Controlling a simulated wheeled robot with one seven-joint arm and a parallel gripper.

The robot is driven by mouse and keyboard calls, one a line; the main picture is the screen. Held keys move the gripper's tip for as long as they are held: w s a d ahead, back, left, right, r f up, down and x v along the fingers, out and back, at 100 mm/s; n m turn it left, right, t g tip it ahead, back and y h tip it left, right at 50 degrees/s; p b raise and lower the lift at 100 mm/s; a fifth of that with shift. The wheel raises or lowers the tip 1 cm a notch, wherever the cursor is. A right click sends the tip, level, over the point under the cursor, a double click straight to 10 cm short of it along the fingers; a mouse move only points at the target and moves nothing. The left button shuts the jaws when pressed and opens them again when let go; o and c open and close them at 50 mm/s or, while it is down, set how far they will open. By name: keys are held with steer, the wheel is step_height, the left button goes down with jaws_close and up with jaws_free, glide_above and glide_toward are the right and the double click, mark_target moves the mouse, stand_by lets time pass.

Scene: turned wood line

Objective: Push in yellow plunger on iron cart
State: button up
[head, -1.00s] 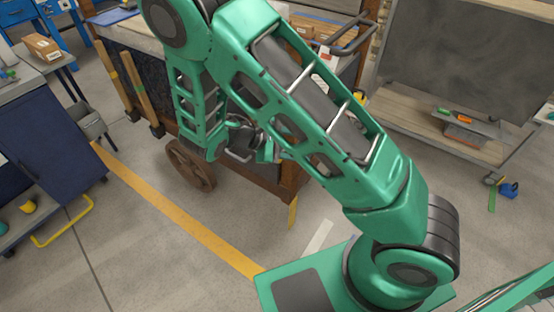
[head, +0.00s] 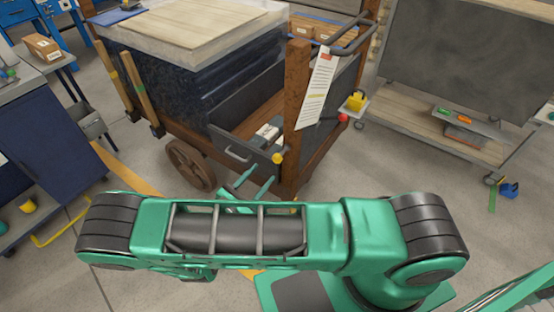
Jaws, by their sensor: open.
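The cart (head: 297,90) has rusty brown posts and frame and stands in the upper middle of the head view. A small round yellow knob (head: 277,157), which looks like the yellow plunger, sits at the right end of the grey drawer front, beside the near post. Whether it is out or in cannot be told. My gripper (head: 251,182) is just below and left of the knob, with two green fingers showing apart, empty, above my forearm. Its base is hidden behind the forearm. No contact with the knob shows.
The grey drawer (head: 238,149) stands open with small items inside. A paper sheet (head: 316,90) hangs at the post. A wheeled board rack (head: 462,55) stands right; floor between is clear.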

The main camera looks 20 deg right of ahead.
mark_target(274, 161)
steer(key=x, duration=0.9)
steer(key=shift+w+d, duration=0.1)
steer(key=shift+d, duration=0.05)
